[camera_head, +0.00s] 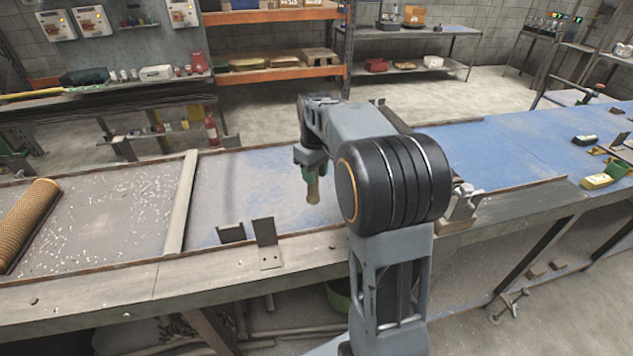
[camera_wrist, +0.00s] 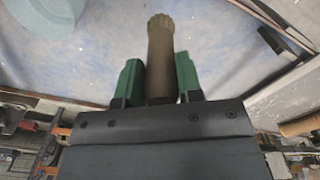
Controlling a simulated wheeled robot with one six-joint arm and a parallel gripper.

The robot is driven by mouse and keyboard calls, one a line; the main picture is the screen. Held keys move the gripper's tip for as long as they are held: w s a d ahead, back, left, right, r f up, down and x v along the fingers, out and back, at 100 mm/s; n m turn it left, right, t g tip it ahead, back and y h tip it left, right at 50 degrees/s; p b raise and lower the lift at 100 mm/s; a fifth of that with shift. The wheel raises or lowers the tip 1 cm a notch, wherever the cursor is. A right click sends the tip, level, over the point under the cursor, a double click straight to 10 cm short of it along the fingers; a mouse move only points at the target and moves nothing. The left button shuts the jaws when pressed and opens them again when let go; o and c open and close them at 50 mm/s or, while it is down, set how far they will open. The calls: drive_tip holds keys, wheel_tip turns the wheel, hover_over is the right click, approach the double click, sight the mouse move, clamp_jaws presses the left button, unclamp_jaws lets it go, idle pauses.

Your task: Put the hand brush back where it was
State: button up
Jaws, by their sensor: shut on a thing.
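My gripper (camera_head: 312,172) is over the blue middle part of the workbench (camera_head: 240,185). It is shut on a tan-brown, rod-shaped piece that hangs down below the fingers, which I take to be part of the hand brush (camera_head: 313,190). In the wrist view the hand brush (camera_wrist: 161,60) stands out between my gripper's two green fingers (camera_wrist: 160,75), with a paler, ridged end. The rest of it is hidden by the gripper. I cannot tell how far its end is above the bench.
A mesh tube (camera_head: 28,222) lies at the bench's left end, beyond a pale crossbar (camera_head: 180,205). Small metal brackets (camera_head: 266,243) stand near the front edge. A yellow-green block (camera_head: 597,181) and a black object (camera_head: 584,140) lie far right. Bare blue surface surrounds the gripper.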

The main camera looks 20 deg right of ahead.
wheel_tip(320, 180, down, 7)
drive_tip(key=w+d, duration=0.1)
drive_tip(key=w, duration=0.1)
drive_tip(key=shift+w+d+r+p, duration=0.15)
drive_tip(key=shift+w+d+p, duration=0.15)
drive_tip(key=shift+d+p, duration=0.05)
drive_tip(key=shift+f, duration=0.2)
drive_tip(key=o, duration=1)
drive_tip(key=shift+r, duration=0.1)
